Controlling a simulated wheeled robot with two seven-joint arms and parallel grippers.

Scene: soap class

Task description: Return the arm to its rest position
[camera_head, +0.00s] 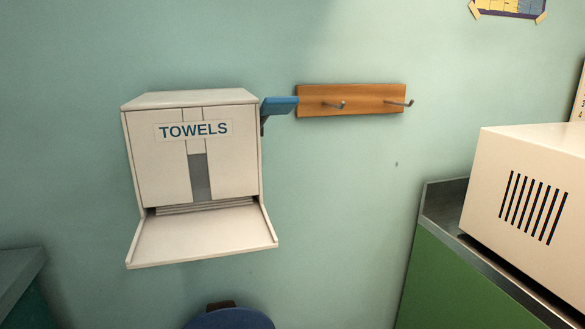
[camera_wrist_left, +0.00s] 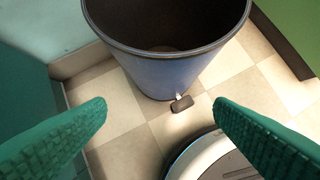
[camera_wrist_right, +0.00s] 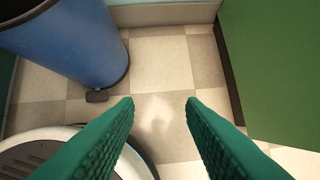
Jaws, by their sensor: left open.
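My left gripper (camera_wrist_left: 160,108) shows in the left wrist view with its two green fingers wide apart and nothing between them. It points down over the floor, near a blue pedal bin (camera_wrist_left: 165,70). My right gripper (camera_wrist_right: 160,104) shows in the right wrist view with its two green fingers apart and nothing between them. It points down at the floor tiles (camera_wrist_right: 165,65), to the right of the blue bin (camera_wrist_right: 75,45). Neither arm shows in the head view.
A white towel dispenser (camera_head: 158,170) with its front flap down hangs on the wall. A blue-topped lever (camera_head: 280,105) and a wooden hook rail (camera_head: 370,100) are beside it. A green counter (camera_head: 440,285) with a cream box (camera_head: 530,190) stands at right. The bin's top (camera_head: 230,319) shows below.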

